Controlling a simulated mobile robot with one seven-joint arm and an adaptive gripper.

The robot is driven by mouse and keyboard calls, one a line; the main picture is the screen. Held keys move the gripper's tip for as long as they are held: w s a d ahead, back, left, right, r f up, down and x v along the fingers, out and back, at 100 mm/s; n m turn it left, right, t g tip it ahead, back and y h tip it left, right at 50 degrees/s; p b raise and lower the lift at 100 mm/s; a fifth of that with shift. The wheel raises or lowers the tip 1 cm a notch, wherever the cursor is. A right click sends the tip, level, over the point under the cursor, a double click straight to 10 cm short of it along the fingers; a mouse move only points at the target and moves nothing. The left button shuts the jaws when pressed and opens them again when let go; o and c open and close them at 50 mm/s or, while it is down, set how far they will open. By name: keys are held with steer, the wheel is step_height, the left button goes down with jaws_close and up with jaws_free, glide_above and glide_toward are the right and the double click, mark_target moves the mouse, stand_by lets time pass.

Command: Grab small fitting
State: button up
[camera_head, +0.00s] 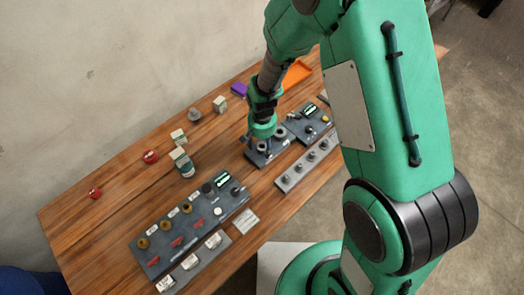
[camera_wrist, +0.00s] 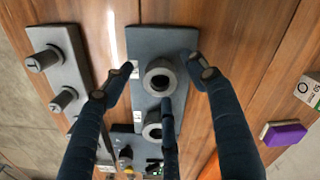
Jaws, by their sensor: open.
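My gripper (camera_wrist: 160,74) is open, its dark fingers spread above a dark grey board (camera_wrist: 152,40). In the head view my gripper (camera_head: 254,138) points down over the same board (camera_head: 262,160). A round grey ring-shaped fitting (camera_wrist: 160,77) with a dark hole sits on the board between the fingertips; I cannot tell if any finger touches it. A second grey ring (camera_wrist: 152,131) is below it in the wrist view, partly hidden by a finger. I cannot tell from size alone which is the small fitting. Nothing is held.
A light grey rail (camera_head: 296,177) with several round fittings lies beside the board. A larger panel (camera_head: 165,225) with valves and red handles is at front left. Another panel (camera_head: 318,132) adjoins the board. A purple block (camera_wrist: 284,133) and orange tray (camera_head: 297,73) lie on the wooden table.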

steer(key=shift+f, duration=0.55)
steer(key=c, duration=1.3)
